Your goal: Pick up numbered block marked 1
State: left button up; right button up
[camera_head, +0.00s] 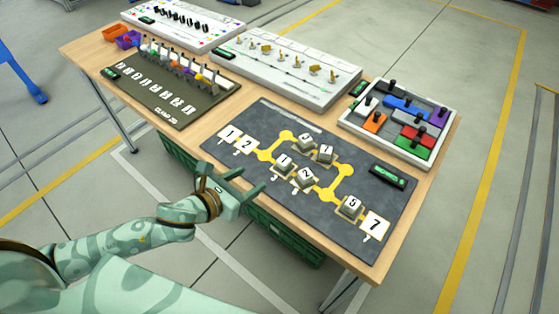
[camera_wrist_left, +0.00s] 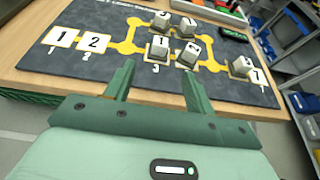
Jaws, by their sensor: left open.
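The grey-white block marked 1 (camera_head: 284,163) sits on a yellow-marked place in the middle of the dark board (camera_head: 219,154). In the left wrist view the block (camera_wrist_left: 160,46) appears just beyond the fingertips, between their lines. My left gripper (camera_head: 250,178) is open and empty at the board's front edge, apart from the block. Its two green fingers (camera_wrist_left: 159,70) point toward the block. Another block (camera_head: 323,152) behind it has a digit that could be 1 or 7. My right gripper is not in view.
Other numbered blocks stand close by: one (camera_head: 304,178) directly to the right, one (camera_head: 306,142) behind, one (camera_head: 351,206) farther right. White number cards (camera_head: 238,139) lie at the board's left. A tray of coloured blocks (camera_head: 343,119) stands at the back right.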

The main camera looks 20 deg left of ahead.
pick_arm(q)
jog(key=b, duration=0.1)
send_near(280, 164)
jog(key=shift+w+f, duration=0.3)
jog(key=shift+w, duration=0.5)
jog(key=b+x, duration=0.1)
jog(key=x, duration=0.4)
jog(key=shift+s+d, duration=0.1)
jog(key=shift+w+d+f+b, duration=0.15)
jog(key=shift+w+b, duration=0.2)
jog(key=shift+w, duration=0.1)
jog(key=b+x, duration=0.1)
jog(key=x, duration=0.3)
jog(key=shift+s+d+f, duration=0.1)
jog(key=shift+d+f, duration=0.1)
jog(key=shift+w+d+f+b, duration=0.1)
jog(key=shift+w+b, duration=0.2)
jog(key=shift+w, duration=0.1)
jog(key=shift+c, duration=0.6)
jog(key=c, duration=1)
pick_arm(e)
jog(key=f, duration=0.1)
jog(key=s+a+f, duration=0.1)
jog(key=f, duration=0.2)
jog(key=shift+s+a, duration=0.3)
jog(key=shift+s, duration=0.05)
